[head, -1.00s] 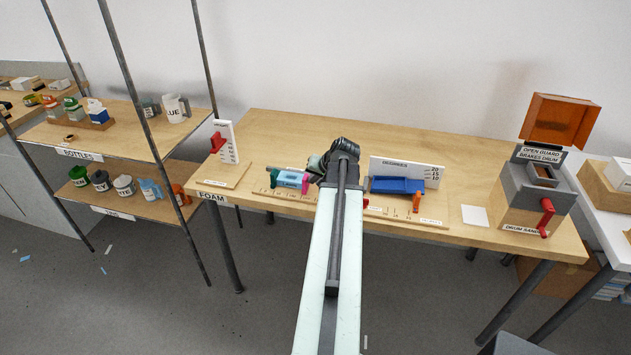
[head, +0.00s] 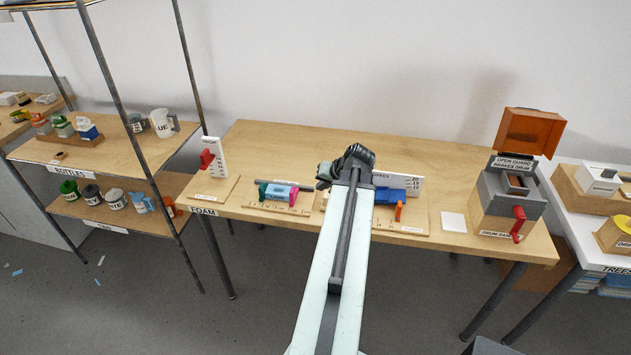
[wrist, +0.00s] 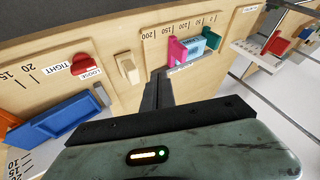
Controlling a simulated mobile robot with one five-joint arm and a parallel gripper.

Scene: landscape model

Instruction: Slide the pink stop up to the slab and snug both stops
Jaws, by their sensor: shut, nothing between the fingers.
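The pink stop (head: 294,197) stands at the right end of the light blue slab (head: 278,191) on the ruled board at the table's front. It also shows in the wrist view (wrist: 177,50), close against the slab (wrist: 190,42); I cannot tell whether a thin gap is left. The green stop (head: 262,190) is at the slab's other end and shows in the wrist view (wrist: 212,42). My gripper (head: 322,177) is shut and empty, to the right of the pink stop and apart from it. Its fingers (wrist: 160,88) point toward the ruled board in the wrist view.
A degree-scale fixture with a dark blue block (head: 391,194) and orange part (head: 399,211) stands right of my arm. A height gauge (head: 214,158) is left, a drum sander (head: 510,192) right. The table's back is clear.

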